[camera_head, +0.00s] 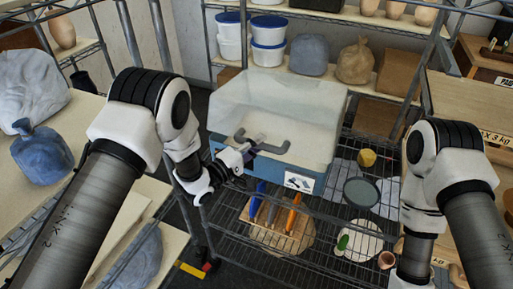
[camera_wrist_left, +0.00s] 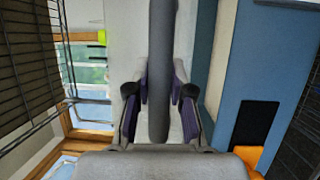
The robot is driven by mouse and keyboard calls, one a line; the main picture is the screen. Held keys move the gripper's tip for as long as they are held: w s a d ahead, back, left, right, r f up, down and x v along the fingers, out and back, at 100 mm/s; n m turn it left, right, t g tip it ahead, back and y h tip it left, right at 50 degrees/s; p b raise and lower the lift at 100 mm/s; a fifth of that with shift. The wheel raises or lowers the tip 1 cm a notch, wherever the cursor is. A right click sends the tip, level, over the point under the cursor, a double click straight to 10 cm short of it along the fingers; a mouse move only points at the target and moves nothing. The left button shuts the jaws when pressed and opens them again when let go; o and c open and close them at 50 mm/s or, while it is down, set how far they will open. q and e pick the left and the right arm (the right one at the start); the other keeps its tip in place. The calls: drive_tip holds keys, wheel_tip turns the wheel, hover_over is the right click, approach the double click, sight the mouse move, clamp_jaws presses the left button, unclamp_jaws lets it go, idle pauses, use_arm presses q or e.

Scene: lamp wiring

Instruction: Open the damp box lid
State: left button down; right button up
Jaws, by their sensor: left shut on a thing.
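The damp box has a blue base (camera_head: 317,168) and a pale, see-through lid (camera_head: 290,98). It stands on the wire rack in the middle of the head view. The lid looks down on the base; I cannot tell whether there is a small gap. A grey handle (camera_head: 273,148) runs along the lid's front. My left gripper (camera_head: 251,152) is at the left part of this handle. In the left wrist view, its fingers (camera_wrist_left: 160,105) are shut on the grey handle bar (camera_wrist_left: 162,45), one on each side. My right arm shows at the right, but its gripper is out of view.
Below the box, a wooden block (camera_head: 279,222) holds several coloured tools. A dark round bowl (camera_head: 361,192), a yellow lump (camera_head: 367,158) and a small clay cup (camera_head: 386,260) are on the rack. White tubs (camera_head: 268,54) and bags stand on the shelf behind. Tables flank both sides.

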use_arm(q)
drive_tip(key=w+r+p, duration=0.2)
drive_tip(key=r, duration=0.3)
drive_tip(key=w+d+r+p, duration=0.1)
drive_tip(key=w+r, duration=0.1)
drive_tip(key=r, duration=0.4)
drive_tip(key=w+d+r+p, duration=0.1)
drive_tip(key=w+r+p, duration=0.1)
drive_tip(key=r, duration=0.3)
drive_tip(key=shift+w+d+r+p, duration=0.15)
drive_tip(key=shift+w+p, duration=0.2)
drive_tip(key=shift+w, duration=0.25)
drive_tip(key=shift+w+d+r, duration=0.1)
drive_tip(key=shift+w+r, duration=0.2)
drive_tip(key=shift+w, duration=0.05)
use_arm(e)
wheel_tip(320, 180, up, 7)
use_arm(q)
drive_tip(key=c, duration=1)
unclamp_jaws()
drive_tip(key=shift+s, duration=0.1)
use_arm(e)
drive_tip(key=shift+r, duration=0.1)
